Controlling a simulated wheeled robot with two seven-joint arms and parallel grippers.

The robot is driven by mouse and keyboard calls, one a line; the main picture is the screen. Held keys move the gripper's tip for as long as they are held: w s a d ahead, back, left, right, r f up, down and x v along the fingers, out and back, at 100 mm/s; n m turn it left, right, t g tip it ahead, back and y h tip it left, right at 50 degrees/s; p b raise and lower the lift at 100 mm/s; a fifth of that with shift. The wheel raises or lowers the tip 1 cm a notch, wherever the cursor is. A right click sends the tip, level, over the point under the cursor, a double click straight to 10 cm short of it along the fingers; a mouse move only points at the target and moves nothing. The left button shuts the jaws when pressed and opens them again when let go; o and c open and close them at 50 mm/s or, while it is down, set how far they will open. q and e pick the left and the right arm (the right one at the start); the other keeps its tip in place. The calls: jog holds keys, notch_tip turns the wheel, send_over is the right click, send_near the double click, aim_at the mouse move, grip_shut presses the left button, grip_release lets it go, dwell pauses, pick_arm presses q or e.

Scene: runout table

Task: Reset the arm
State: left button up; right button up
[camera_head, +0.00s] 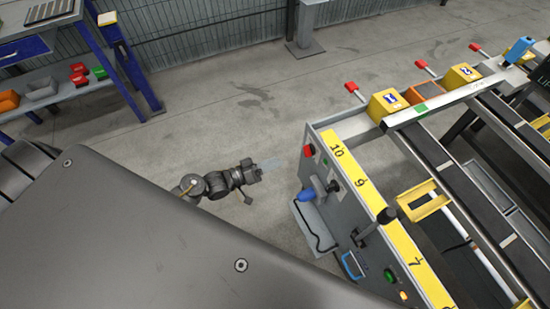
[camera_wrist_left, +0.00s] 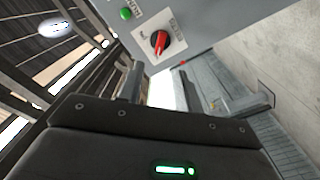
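My left arm comes in from the left of the head view. Its gripper (camera_head: 260,172) hangs over bare floor, left of the control panel end of the runout table (camera_head: 330,185) and apart from it. My right gripper is not in view.
A blue-framed workbench (camera_head: 122,57) with bins stands at the upper left. The floor (camera_head: 230,110) between bench and table is clear.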

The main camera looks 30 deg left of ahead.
pick_arm(q)
jog(key=s+a+f+m+g+y, duration=0.1)
jog(key=s+a+f+g+y, duration=0.15)
jog(key=f, duration=0.55)
jog(key=s+a+f+m+g+y, duration=0.1)
jog(key=s+a+f+y, duration=0.2)
jog(key=f, duration=0.5)
jog(key=s+a+f+m+g+y, duration=0.1)
jog(key=s+a+f+y, duration=0.2)
jog(key=f, duration=0.4)
jog(key=s+d+f+g+y, duration=0.1)
jog(key=s+f+g, duration=0.3)
jog(key=s, duration=1.1)
jog(key=s+d+f+g+y, duration=0.1)
jog(key=s+f+g, duration=0.3)
jog(key=s+f, duration=0.6)
jog(key=s+y, duration=0.1)
jog(key=s, duration=0.5)
jog(key=shift+f+m, duration=0.15)
jog(key=shift+m, duration=0.15)
jog(key=shift+w+d, duration=0.1)
jog(key=shift+w, duration=0.05)
